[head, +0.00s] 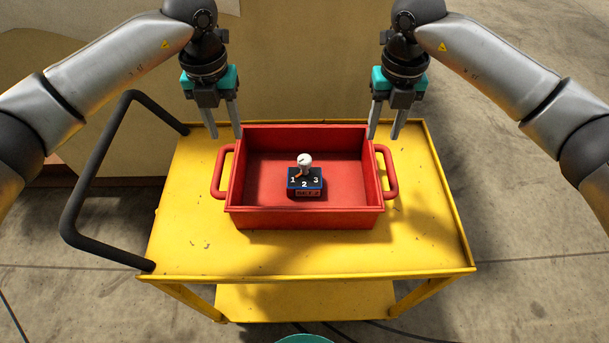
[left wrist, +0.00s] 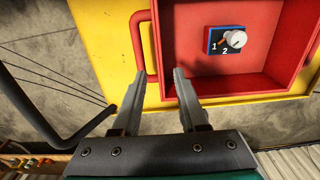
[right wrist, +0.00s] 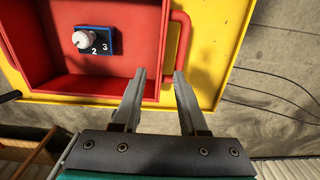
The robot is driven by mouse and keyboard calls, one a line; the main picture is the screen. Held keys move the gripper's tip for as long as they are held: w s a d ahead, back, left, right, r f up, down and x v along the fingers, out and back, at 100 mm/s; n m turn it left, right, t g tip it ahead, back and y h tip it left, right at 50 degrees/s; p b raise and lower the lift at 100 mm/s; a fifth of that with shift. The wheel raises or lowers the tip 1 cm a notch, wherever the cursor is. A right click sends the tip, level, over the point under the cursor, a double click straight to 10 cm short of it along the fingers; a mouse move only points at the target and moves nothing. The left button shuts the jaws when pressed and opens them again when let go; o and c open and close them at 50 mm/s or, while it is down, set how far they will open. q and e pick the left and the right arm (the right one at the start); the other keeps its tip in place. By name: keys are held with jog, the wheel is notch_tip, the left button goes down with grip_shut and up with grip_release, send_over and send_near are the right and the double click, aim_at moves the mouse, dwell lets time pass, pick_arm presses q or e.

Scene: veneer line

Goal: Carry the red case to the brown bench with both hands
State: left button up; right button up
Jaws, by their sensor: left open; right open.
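The red case (head: 305,220) is an open tray with a handle at each side, standing level on the yellow cart. A small dark-blue block numbered 1, 2, 3 with a white knob (head: 305,180) sits inside it. My left gripper (head: 224,132) is open and empty above the case's left back corner, near the left handle (head: 221,172). In the left wrist view the left handle (left wrist: 140,48) lies beyond the fingertips. My right gripper (head: 385,132) is open and empty by the right back corner, near the right handle (head: 387,172). The right wrist view also shows that handle (right wrist: 184,50). I cannot make out the brown bench for certain.
The yellow cart (head: 185,235) has free top around the case and a black push handle (head: 75,200) at the left. A large tan surface (head: 290,70) stands behind the cart. Concrete floor (head: 530,250) is clear at the right.

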aim_at(370, 173)
pick_arm(q)
notch_tip(370, 173, down, 15)
jog(key=shift+w+f, duration=0.1)
jog(key=shift+f, duration=0.05)
pick_arm(e)
notch_tip(370, 173, down, 15)
jog(key=shift+w+f, duration=0.1)
pick_arm(q)
grip_shut()
pick_arm(e)
grip_shut()
pick_arm(q)
jog(key=shift+w, duration=0.1)
pick_arm(e)
jog(key=shift+w, duration=0.1)
dwell(0.6)
